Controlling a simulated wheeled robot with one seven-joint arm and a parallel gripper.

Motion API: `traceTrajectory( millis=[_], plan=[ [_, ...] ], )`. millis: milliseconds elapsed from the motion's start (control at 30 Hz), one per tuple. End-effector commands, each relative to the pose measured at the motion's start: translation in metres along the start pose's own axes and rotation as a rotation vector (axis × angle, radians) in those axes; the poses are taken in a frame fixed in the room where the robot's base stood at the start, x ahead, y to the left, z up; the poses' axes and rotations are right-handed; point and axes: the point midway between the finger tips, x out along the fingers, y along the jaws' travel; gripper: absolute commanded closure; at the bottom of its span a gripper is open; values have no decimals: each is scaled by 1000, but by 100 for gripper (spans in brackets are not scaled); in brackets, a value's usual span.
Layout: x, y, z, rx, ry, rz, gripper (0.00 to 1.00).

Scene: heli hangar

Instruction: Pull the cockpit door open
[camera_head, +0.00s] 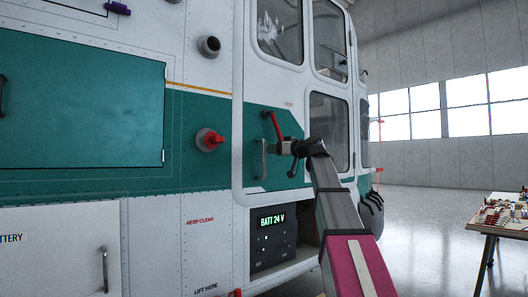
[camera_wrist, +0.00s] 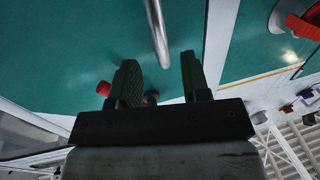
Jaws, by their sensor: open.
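The cockpit door (camera_head: 284,187) is white and green with windows, on the side of the helicopter, and looks closed in its frame. A grey vertical bar handle (camera_head: 261,160) is on its green panel, with a red lever (camera_head: 273,127) above it. My gripper (camera_head: 285,151) is in front of the door, just right of the bar handle. In the wrist view my open gripper (camera_wrist: 160,72) points at the green panel (camera_wrist: 80,30). The grey bar (camera_wrist: 157,30) ends between the fingertips in the picture; contact is not clear. The red lever (camera_wrist: 103,88) is partly hidden behind a finger.
A red knob (camera_head: 209,139) sticks out of the fuselage left of the door. A battery unit (camera_head: 271,238) sits in an open bay below. A table (camera_head: 487,229) with small items stands at the right. The floor (camera_head: 428,220) between is clear.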

Motion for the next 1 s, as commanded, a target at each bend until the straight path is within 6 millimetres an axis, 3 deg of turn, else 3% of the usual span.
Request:
traceTrajectory(
  millis=[100, 300, 500, 767, 867, 900, 1000],
  plan=[
    [24, 1, -1, 1, -1, -1, 57],
    [50, 1, -1, 0, 0, 0, 57],
    [61, 0, 0, 0, -1, 0, 57],
    [61, 0, 0, 0, -1, 1, 57],
    [61, 0, 0, 0, -1, 1, 83],
    [61, 0, 0, 0, -1, 1, 96],
    [61, 0, 0, 0, -1, 1, 100]
  ],
)
